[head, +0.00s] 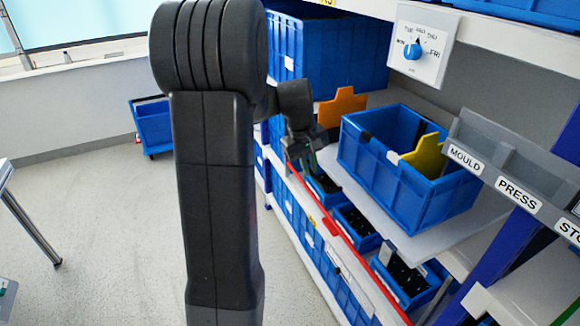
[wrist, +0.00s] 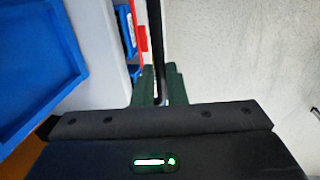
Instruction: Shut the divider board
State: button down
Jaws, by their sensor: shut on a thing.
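My gripper (head: 306,152) hangs at the front of the shelf, left of the large blue crate, partly dark against my arm. In the wrist view its two dark green fingers (wrist: 158,88) are shut on a thin dark bar (wrist: 157,45), seen nearly edge-on and running up the picture away from me. I cannot tell whether this bar is the divider board. An orange board (head: 342,107) stands upright behind my gripper, and a yellow board (head: 426,156) sticks up tilted in the blue crate (head: 400,190).
Labelled grey holders (head: 515,170) stand at the right. Open floor (head: 90,220) lies left of my arm.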

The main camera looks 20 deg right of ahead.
jog(key=d+p, duration=0.1)
jog(key=d, duration=0.3)
jog(key=d+p, duration=0.1)
jog(key=d, duration=0.3)
jog(key=d+p, duration=0.1)
jog(key=d, duration=0.3)
jog(key=shift+w+d+r, duration=0.1)
jog(key=shift+w+d, duration=0.15)
jog(key=shift+d, duration=0.15)
jog(key=c, duration=1.8)
grip_release()
jog(key=shift+r, duration=0.1)
jog(key=o, duration=0.3)
jog(key=shift+d, duration=0.2)
jog(key=shift+a, duration=0.1)
jog(key=a+r, duration=0.1)
jog(key=r, duration=0.8)
jog(key=a+r+b, duration=0.1)
jog(key=r, duration=0.3)
jog(key=shift+s+a+r, duration=0.1)
jog(key=shift+a+r, duration=0.05)
jog(key=shift+a, duration=0.2)
